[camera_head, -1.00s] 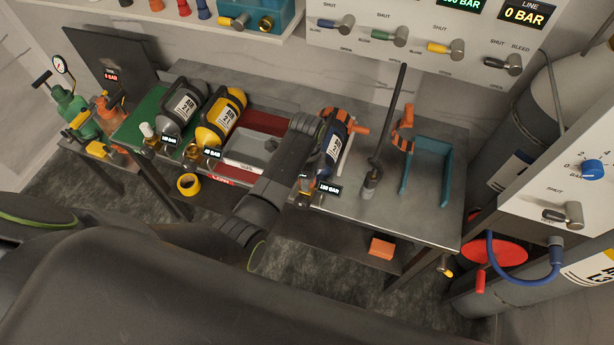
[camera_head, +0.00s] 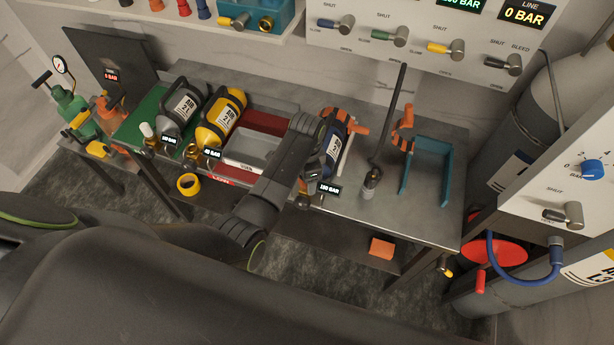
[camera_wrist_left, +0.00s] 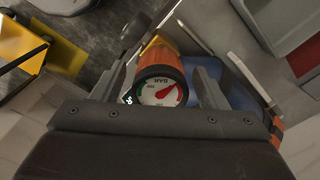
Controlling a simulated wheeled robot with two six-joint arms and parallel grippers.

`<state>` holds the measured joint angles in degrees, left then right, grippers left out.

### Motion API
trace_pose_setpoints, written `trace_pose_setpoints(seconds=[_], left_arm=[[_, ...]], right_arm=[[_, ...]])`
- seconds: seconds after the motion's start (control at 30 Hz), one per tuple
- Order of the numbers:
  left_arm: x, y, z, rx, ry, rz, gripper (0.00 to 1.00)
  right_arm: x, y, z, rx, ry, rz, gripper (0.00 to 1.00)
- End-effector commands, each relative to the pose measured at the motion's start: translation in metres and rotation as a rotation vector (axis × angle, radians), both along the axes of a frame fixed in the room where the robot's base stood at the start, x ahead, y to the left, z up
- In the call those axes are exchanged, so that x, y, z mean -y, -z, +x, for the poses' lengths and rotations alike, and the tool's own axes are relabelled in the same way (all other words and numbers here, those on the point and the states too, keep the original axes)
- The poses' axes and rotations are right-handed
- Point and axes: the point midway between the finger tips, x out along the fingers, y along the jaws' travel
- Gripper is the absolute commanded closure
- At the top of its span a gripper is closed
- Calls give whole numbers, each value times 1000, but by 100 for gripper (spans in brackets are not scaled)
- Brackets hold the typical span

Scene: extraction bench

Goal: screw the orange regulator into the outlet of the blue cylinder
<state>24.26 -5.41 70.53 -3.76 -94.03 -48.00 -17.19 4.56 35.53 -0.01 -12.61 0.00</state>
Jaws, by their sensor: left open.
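The blue cylinder (camera_head: 329,158) lies on the bench with an orange clamp around its far end. Its near, outlet end is partly hidden by my left arm. The orange regulator (camera_wrist_left: 159,72), with a round white gauge and red needle, is between the fingers of my left gripper (camera_wrist_left: 165,88) in the left wrist view. The fingers are open around it. The blue cylinder (camera_wrist_left: 232,88) shows just behind it. In the head view my left gripper (camera_head: 304,187) is at the cylinder's near end, mostly hidden. I cannot tell how far the regulator is threaded. My right gripper is out of view.
A yellow cylinder (camera_head: 220,118) and a grey cylinder (camera_head: 182,105) lie to the left, with a white tray (camera_head: 252,149) between yellow and blue. A dark upright rod (camera_head: 386,130) and a teal bracket (camera_head: 445,175) stand to the right. The bench front right is clear.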

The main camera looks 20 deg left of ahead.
Motion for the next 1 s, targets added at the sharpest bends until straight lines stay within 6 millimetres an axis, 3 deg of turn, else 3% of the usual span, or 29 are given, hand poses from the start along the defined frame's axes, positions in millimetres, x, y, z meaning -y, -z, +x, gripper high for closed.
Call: trace_pose_setpoints(seconds=[1.0], left_arm=[[0, 0, 0, 0, -1154, 0, 33]], right_arm=[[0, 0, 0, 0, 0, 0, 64]])
